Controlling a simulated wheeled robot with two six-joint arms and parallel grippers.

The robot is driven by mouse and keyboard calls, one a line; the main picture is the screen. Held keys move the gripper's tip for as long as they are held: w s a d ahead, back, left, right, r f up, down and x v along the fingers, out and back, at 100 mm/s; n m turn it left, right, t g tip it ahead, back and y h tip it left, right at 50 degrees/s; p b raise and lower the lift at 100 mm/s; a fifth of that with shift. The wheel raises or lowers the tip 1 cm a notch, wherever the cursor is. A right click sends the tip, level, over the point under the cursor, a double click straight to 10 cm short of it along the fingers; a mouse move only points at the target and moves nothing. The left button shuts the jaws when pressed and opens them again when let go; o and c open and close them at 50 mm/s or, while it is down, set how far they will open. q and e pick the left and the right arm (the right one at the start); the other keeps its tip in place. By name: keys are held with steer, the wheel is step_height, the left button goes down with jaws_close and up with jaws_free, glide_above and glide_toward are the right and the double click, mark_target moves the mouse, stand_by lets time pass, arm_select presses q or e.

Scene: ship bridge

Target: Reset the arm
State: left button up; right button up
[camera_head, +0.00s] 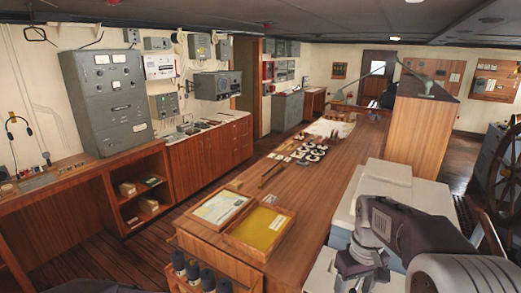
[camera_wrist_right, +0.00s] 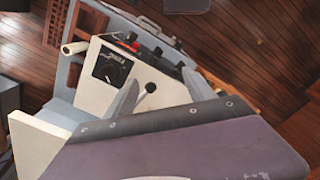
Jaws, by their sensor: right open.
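My right arm comes in from the lower right of the head view, bent over a white cabinet (camera_head: 390,192); its gripper cannot be made out there. In the right wrist view my right gripper (camera_wrist_right: 157,82) shows two grey fingers spread apart with nothing held between them. Behind the fingers is a cream console (camera_wrist_right: 88,88) with a dark dial (camera_wrist_right: 108,65) and a black-knobbed lever (camera_wrist_right: 150,88). The knob appears between the fingers in the picture; whether they touch it I cannot tell. My left gripper is not in view.
A long wooden table (camera_head: 310,195) holds two shallow trays, a chart (camera_head: 328,128) and several small items. A wooden ship's wheel (camera_head: 500,165) stands at the right. Grey radio equipment (camera_head: 108,98) lines the left wall. Wooden floor lies open between the left counter and the table.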

steer(key=s+a+f+m+b, duration=0.1)
steer(key=s+f+b, duration=0.2)
steer(key=f, duration=0.4)
steer(key=s+a+f+m+b, duration=0.1)
steer(key=s+f+b, duration=0.3)
steer(key=f, duration=0.4)
steer(key=s+a+f+t+b, duration=0.1)
steer(key=s+a+f+b, duration=0.2)
steer(key=f, duration=0.4)
steer(key=s+b, duration=0.1)
steer(key=s, duration=0.1)
steer(key=shift+s+a+f+m, duration=0.15)
steer(key=shift+s+f+m, duration=0.2)
steer(key=shift+m, duration=0.05)
steer(key=shift+w, duration=0.15)
